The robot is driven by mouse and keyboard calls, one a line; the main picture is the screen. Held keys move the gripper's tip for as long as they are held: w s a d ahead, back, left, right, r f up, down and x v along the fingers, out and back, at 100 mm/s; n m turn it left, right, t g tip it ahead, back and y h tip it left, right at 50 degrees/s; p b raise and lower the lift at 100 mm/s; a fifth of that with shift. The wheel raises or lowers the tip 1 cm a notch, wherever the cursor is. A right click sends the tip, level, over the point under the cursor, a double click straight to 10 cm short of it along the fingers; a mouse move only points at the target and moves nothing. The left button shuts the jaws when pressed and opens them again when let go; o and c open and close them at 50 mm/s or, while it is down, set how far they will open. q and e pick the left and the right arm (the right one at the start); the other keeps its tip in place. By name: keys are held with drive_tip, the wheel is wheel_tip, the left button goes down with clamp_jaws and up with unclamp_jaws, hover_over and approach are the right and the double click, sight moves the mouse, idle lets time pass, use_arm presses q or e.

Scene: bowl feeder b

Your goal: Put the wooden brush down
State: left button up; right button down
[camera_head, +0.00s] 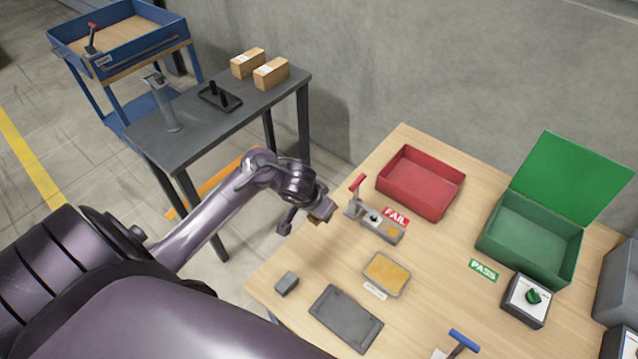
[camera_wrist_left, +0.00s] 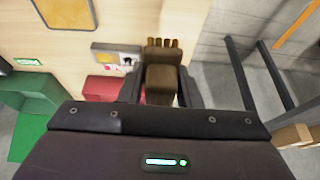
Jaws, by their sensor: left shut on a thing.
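The wooden brush (camera_wrist_left: 162,82) is a brown block with a row of tan bristles at its far end. My left gripper (camera_wrist_left: 159,92) is shut on it, with a dark finger on each side, in the left wrist view. In the head view my left gripper (camera_head: 306,217) hangs by the left edge of the wooden table, and a small brown part of the brush (camera_head: 321,218) shows at its fingers. The fingers hide most of the brush there. It appears held above the table's edge. My right gripper is not in view.
The wooden table (camera_head: 440,265) bears a red-handled clamp fixture (camera_head: 379,224), red bin (camera_head: 421,182), green bin (camera_head: 528,243), yellow-filled tray (camera_head: 386,273), dark flat tray (camera_head: 346,318) and small grey block (camera_head: 286,283). Bare wood lies between block and fixture. A grey side table (camera_head: 210,128) stands behind left.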

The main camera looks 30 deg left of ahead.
use_arm(q)
drive_tip(key=b, duration=0.4)
hover_over(322, 246)
drive_tip(key=s, duration=0.2)
drive_tip(key=f, duration=1.3)
drive_tip(key=shift+w, duration=0.25)
wheel_tip(322, 246, down, 4)
drive_tip(key=shift+f+b, duration=0.25)
drive_tip(key=shift+b, duration=0.35)
drive_tip(key=shift+f, duration=0.2)
drive_tip(key=shift+f, duration=0.1)
drive_tip(key=o, duration=0.9)
drive_tip(key=shift+f, duration=0.1)
